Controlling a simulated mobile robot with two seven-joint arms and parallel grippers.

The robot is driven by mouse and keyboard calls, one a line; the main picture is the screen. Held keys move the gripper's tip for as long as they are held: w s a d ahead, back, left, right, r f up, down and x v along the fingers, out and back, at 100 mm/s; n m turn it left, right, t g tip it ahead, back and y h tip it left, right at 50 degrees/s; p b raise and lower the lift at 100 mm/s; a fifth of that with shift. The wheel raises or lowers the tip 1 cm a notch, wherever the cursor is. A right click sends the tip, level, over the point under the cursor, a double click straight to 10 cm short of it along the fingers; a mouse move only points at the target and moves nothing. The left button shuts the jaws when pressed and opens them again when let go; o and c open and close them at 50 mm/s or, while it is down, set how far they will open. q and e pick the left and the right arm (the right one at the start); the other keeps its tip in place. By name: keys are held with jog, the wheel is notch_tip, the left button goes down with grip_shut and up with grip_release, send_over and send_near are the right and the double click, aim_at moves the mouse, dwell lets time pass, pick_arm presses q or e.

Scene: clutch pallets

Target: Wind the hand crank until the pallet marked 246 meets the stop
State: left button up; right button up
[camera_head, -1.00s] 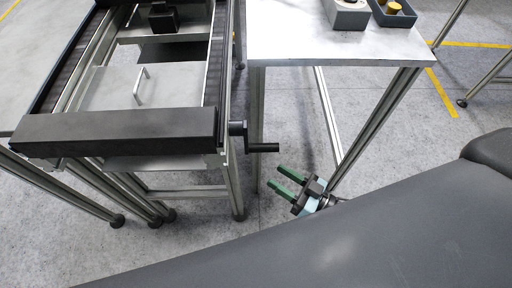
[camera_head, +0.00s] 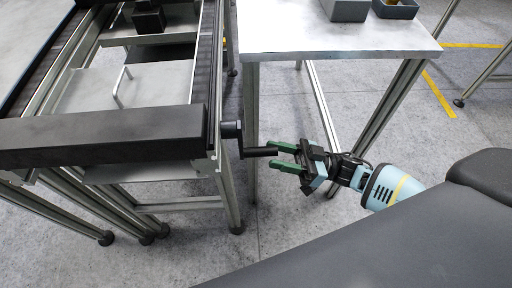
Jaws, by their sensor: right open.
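The hand crank (camera_head: 233,134) sticks out from the right side of the conveyor frame, near its front end. Its black handle (camera_head: 259,152) points right. My right gripper (camera_head: 281,156) has green fingers and is open, with its fingertips at the outer end of the handle. I cannot tell whether they touch it. A pallet plate (camera_head: 150,88) with a thin upright handle lies on the conveyor behind the dark front beam (camera_head: 100,136). Another pallet (camera_head: 178,30) carrying a black block is farther back. No number 246 is readable. My left gripper is not in view.
A white-topped table (camera_head: 330,38) stands right of the conveyor, with grey bins (camera_head: 396,9) at its back edge. Its legs rise close behind my right gripper. Conveyor legs stand left of it.

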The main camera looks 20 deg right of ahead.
aim_at(250, 149)
jog(key=x, duration=0.6)
jog(key=shift+p, duration=0.4)
grip_shut()
